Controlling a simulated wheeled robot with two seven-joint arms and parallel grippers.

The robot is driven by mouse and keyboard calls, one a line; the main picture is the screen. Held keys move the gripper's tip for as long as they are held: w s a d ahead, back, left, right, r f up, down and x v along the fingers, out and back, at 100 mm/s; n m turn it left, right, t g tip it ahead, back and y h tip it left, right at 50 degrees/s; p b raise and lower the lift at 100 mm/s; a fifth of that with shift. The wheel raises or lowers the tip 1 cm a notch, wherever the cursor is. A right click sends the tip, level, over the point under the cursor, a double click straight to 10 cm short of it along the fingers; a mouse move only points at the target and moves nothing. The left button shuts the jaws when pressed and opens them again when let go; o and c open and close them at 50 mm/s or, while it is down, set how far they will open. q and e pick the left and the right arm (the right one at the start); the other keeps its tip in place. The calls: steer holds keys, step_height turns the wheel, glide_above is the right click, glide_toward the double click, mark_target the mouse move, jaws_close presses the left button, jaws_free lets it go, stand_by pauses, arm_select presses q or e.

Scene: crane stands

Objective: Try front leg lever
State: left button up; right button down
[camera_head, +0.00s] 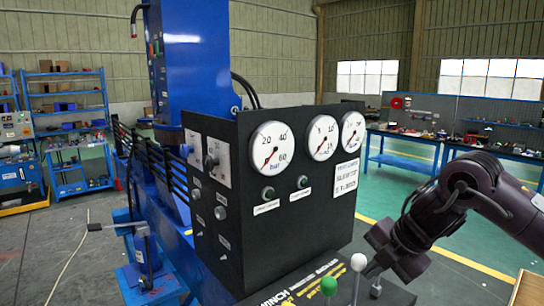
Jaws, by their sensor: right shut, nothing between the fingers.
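A black control box (310,225) with gauges stands in the middle on blue machinery. On its lower sloped panel (297,294), at the bottom of the picture, two levers stand upright. One has a green knob (329,285), the other a white knob (358,261) to its right. My right gripper (371,271) comes in from the right and is shut and empty. Its tip is just right of the white knob; I cannot tell whether they touch. My left gripper is not in view.
Three round gauges, including the bar gauge (271,147), and small switches sit on the box. A tall blue column (195,60) rises behind. Blue shelves (66,130) stand at the left, workbenches (405,150) at the back right. Open floor lies between.

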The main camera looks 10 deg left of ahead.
step_height(320, 180, up, 10)
steer(key=s+d+p, duration=0.1)
steer(key=p, duration=0.1)
steer(key=shift+s+d+f+p, duration=0.15)
steer(key=shift+s+p, duration=0.05)
steer(key=shift+p, duration=0.1)
steer(key=shift+d, duration=0.1)
stand_by(0.4)
